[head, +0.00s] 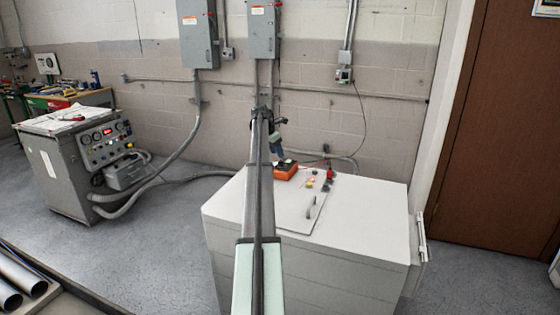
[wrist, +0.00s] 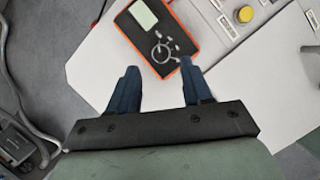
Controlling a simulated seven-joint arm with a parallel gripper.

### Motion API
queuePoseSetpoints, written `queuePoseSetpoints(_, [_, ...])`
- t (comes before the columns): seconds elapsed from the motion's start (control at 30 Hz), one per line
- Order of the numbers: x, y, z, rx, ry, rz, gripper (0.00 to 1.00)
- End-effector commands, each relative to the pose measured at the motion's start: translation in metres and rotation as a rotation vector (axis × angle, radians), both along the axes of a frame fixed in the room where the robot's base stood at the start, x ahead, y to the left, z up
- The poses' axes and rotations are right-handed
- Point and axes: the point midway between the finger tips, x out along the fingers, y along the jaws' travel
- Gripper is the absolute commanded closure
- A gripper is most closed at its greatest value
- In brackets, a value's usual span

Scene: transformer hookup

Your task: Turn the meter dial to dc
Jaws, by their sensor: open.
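The meter (wrist: 172,30) is dark with an orange rim and lies on the white cabinet top; it also shows in the head view (head: 286,169). In the wrist view its round dial (wrist: 160,51) sits below a pale screen, but the dial's setting is too small to read. My gripper (wrist: 158,72) is open and empty, its two blue fingers apart. The fingertips appear just below the dial in the wrist view, one to each side. I cannot tell how high they are above the meter. In the head view my arm hides part of the cabinet top.
The white cabinet (head: 375,195) has a panel with a yellow button (wrist: 244,14), several small coloured controls and a handle (head: 311,208) right of the meter. Cables run behind it. A grey instrument cart (head: 60,180) stands at the left. The cabinet top's right side is clear.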

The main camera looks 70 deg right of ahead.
Motion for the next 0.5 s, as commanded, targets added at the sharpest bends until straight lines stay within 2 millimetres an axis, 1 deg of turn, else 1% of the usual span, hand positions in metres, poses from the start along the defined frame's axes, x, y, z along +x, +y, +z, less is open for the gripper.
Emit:
queuePoseSetpoints(0.03, [-0.002, -0.003, -0.010, 0.002, 0.001, -0.001, 0.51])
queuePoseSetpoints(0.23, [-0.008, -0.012, -0.035, 0.001, 0.000, -0.001, 0.51])
queuePoseSetpoints(0.33, [-0.010, -0.015, -0.043, 0.001, 0.000, -0.001, 0.51])
queuePoseSetpoints(0.5, [-0.012, -0.018, -0.050, 0.000, 0.000, -0.001, 0.51])
